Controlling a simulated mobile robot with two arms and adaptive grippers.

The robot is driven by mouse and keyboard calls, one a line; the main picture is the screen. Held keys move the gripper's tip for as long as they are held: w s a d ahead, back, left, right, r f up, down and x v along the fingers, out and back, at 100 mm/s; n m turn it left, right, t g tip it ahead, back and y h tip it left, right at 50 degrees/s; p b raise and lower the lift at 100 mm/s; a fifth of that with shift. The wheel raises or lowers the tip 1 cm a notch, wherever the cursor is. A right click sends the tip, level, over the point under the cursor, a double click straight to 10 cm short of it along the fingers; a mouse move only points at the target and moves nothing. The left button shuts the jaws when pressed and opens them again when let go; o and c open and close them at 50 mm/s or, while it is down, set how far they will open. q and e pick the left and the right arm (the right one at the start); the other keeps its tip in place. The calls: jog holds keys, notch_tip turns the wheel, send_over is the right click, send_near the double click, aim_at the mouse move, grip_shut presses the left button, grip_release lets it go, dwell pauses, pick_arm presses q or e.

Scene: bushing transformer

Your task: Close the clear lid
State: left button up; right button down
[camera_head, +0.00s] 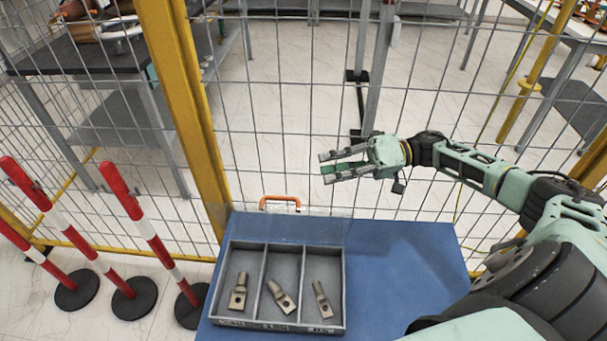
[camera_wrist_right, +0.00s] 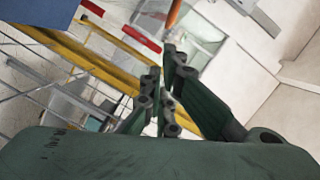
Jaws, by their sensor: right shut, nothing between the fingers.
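A grey case (camera_head: 233,285) with three compartments sits on the blue table. Each compartment holds one metal lug, such as the middle lug (camera_head: 281,297). The clear lid (camera_head: 318,228) is open at the far side of the case, with an orange handle (camera_head: 280,200) at its far edge. The lid is hard to make out against the table. My right gripper (camera_head: 326,167) is shut and empty, in the air above and to the right of the handle in the picture, apart from the lid. Its fingers fill the middle of the right wrist view (camera_wrist_right: 165,90). My left gripper is out of view.
The blue table top (camera_head: 400,265) is clear right of the case. A wire fence with a yellow post (camera_head: 190,100) stands behind the table. Red and white posts (camera_head: 140,215) stand at the left. Workbenches (camera_head: 85,55) lie beyond the fence.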

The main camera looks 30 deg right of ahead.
jog(key=r+b+x, duration=0.1)
jog(key=x, duration=0.8)
jog(key=shift+a+f, duration=0.3)
jog(key=shift+a, duration=0.15)
jog(key=shift+s, duration=0.1)
jog(key=s+a+n+p, duration=0.1)
jog(key=p, duration=0.1)
jog(key=s+a+p, duration=0.1)
jog(key=s+p, duration=0.1)
jog(key=p, duration=0.1)
jog(key=s+a+r+n+p, duration=0.1)
jog(key=s+p, duration=0.1)
jog(key=shift+a+n+h, duration=0.3)
jog(key=s+a+f+n+t+h+p, duration=0.1)
jog(key=s+a+f+n, duration=0.3)
jog(key=s+f, duration=0.3)
jog(key=s+a+f+n+t+h+p, duration=0.1)
jog(key=s+a+f+n+p, duration=0.1)
jog(key=s+a+f+n, duration=0.2)
jog(key=shift+s+a+f+h, duration=0.4)
jog(key=shift+s+a+f, duration=1)
jog(key=shift+f, duration=0.55)
